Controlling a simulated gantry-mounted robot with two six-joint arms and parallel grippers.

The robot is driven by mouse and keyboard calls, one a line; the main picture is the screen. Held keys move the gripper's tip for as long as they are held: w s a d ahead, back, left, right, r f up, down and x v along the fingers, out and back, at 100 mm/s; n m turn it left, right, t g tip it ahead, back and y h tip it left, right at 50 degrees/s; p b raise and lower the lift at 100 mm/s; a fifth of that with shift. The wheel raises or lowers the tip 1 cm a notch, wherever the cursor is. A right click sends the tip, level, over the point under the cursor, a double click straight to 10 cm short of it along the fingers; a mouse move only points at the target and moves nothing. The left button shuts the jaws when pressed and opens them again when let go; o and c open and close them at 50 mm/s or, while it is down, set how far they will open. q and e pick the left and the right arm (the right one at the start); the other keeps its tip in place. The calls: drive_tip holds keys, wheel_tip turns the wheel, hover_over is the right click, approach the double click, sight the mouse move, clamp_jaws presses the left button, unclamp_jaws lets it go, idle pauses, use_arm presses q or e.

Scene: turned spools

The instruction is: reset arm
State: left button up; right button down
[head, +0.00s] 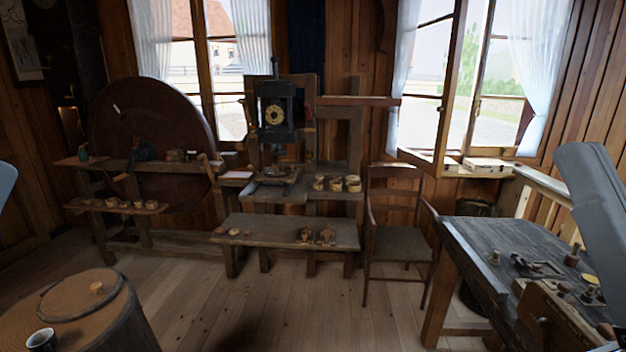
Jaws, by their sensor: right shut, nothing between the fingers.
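My right arm comes in at the right edge, over the dark workbench (490,237). Its gripper (611,346) shows only in part at the bottom right corner, shut and with nothing seen in it.
Small tools and turned pieces lie on the right workbench beside a wooden vise (548,312). A chair (402,243) stands left of it. A low bench (275,231) with small wooden pieces stands at the back. The middle floor (270,300) is clear.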

wheel_tip(320, 180, up, 38)
drive_tip(key=p, duration=3.8)
drive_tip(key=shift+w+f, duration=0.15)
drive_tip(key=shift+w, duration=0.15)
drive_tip(key=shift+d+f+h, duration=0.1)
drive_tip(key=shift+h, duration=0.2)
